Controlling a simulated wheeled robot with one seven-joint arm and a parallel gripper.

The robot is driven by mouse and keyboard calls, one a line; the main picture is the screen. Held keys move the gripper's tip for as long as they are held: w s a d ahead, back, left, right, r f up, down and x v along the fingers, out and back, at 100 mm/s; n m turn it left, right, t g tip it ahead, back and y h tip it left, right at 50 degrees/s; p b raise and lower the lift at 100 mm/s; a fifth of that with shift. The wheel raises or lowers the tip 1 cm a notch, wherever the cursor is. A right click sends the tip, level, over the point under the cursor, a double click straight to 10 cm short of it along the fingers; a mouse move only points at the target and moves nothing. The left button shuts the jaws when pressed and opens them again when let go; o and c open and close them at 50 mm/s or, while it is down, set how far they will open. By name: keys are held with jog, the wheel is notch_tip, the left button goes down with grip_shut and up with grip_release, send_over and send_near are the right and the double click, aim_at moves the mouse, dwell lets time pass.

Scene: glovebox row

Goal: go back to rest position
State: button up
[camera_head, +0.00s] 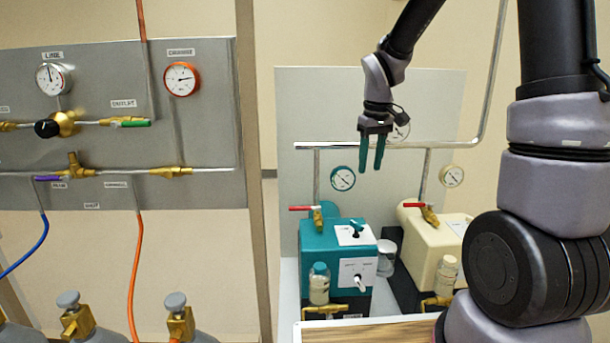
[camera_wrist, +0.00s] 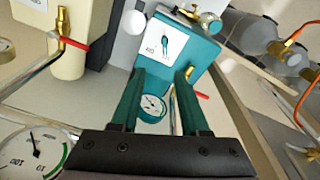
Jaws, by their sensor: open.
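My gripper (camera_head: 372,150) hangs from my arm in the upper middle of the head view, its two green fingers pointing down. The fingers are apart with nothing between them. It is above the teal pump box (camera_head: 337,262), in front of the grey back panel. In the wrist view my gripper (camera_wrist: 155,105) shows two parted green fingers, with the teal box (camera_wrist: 182,52) beyond them.
Gauges, red-handled valves (camera_head: 302,208) and a metal pipe (camera_head: 390,146) stand behind the boxes. A small bottle (camera_head: 319,284) stands before the teal box. At left is a gas panel (camera_head: 100,70) with gauges and hoses, with cylinders (camera_head: 180,318) below. A wooden surface (camera_head: 370,332) is at the front.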

jog(key=s+d+r+m+t+y, duration=0.1)
jog(key=s+d+r+m+t, duration=0.1)
jog(key=s+r, duration=0.6)
jog(key=s+d+r+m+t, duration=0.2)
jog(key=s+r+m, duration=0.4)
jog(key=s, duration=0.5)
jog(key=shift+s+r+t+y, duration=0.2)
jog(key=shift+r+t+y, duration=0.2)
jog(key=shift+r+t, duration=0.6)
dwell(1.1)
